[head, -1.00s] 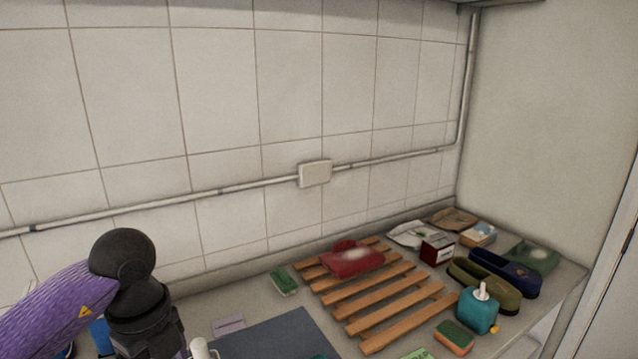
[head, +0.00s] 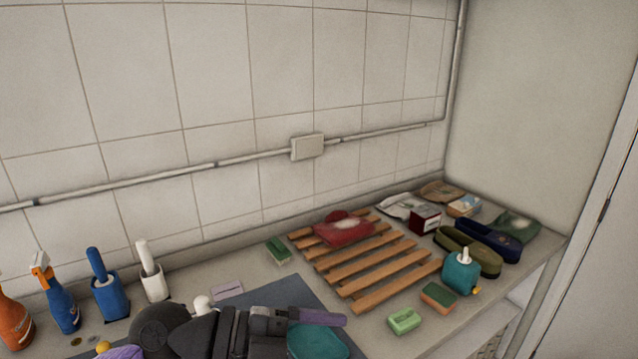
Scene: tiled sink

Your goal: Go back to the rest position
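My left arm comes in at the bottom of the head view, low over the dark grey mat (head: 285,292). Its black wrist points right, and the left gripper (head: 322,317) shows a purple-grey finger at its end. Only one finger can be made out, so its opening is not clear. A teal item (head: 318,342) lies just below the finger in the picture; I cannot tell whether they touch. My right gripper is not in view.
Behind my arm stand an orange bottle (head: 15,320), a blue spray bottle (head: 62,305), a blue brush holder (head: 110,298) and a white one (head: 155,286). To the right are a wooden rack (head: 385,270) with a red item (head: 343,232), a teal dispenser (head: 459,276) and sponges (head: 405,321).

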